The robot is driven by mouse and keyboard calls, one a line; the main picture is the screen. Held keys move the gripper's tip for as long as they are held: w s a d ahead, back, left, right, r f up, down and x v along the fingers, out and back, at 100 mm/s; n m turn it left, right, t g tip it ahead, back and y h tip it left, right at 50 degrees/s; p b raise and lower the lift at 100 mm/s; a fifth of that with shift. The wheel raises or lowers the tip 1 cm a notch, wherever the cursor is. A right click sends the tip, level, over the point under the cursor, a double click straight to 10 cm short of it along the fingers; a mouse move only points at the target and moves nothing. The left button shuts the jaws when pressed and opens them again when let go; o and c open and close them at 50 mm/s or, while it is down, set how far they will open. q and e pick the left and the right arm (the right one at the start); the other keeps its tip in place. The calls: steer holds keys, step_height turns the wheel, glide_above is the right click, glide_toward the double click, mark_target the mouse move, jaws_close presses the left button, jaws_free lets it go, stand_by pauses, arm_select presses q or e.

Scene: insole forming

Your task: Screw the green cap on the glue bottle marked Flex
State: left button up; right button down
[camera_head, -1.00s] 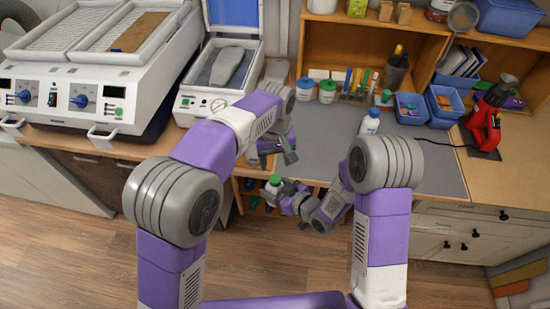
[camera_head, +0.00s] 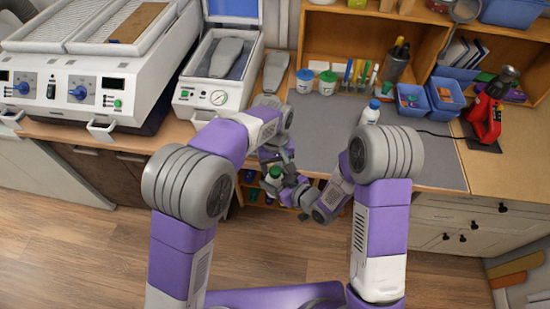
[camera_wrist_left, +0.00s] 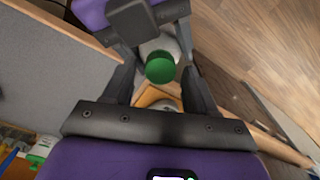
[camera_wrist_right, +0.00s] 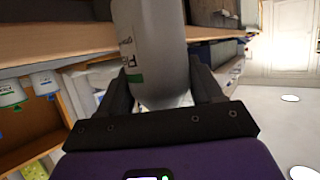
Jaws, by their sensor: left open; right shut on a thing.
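A white bottle (camera_wrist_right: 155,45) with a printed label and a green strip is held in my right gripper (camera_wrist_right: 160,90), which is shut on it. The label text is only partly readable. The green cap (camera_wrist_left: 160,68) sits at the top of the bottle in the left wrist view, and the cap also shows in the head view (camera_head: 274,173). Whether it is tight cannot be told. My left gripper (camera_wrist_left: 160,82) is open, with its fingers on either side of the cap and visible gaps. In the head view, my left gripper (camera_head: 275,153) is just above the cap.
The grey mat (camera_head: 325,135) on the bench is mostly clear. A blue-capped bottle (camera_head: 370,114) stands on it. Two jars (camera_head: 327,84), pens and blue bins (camera_head: 445,96) line the back. Below the bench edge is an open shelf (camera_head: 250,190).

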arm_select(q)
steer(key=shift+f, duration=0.3)
jaws_close()
steer(key=m, duration=0.4)
steer(key=shift+m, duration=0.3)
steer(key=m, duration=0.3)
steer(key=shift+m, duration=0.3)
steer(key=shift+o, duration=0.3)
jaws_free()
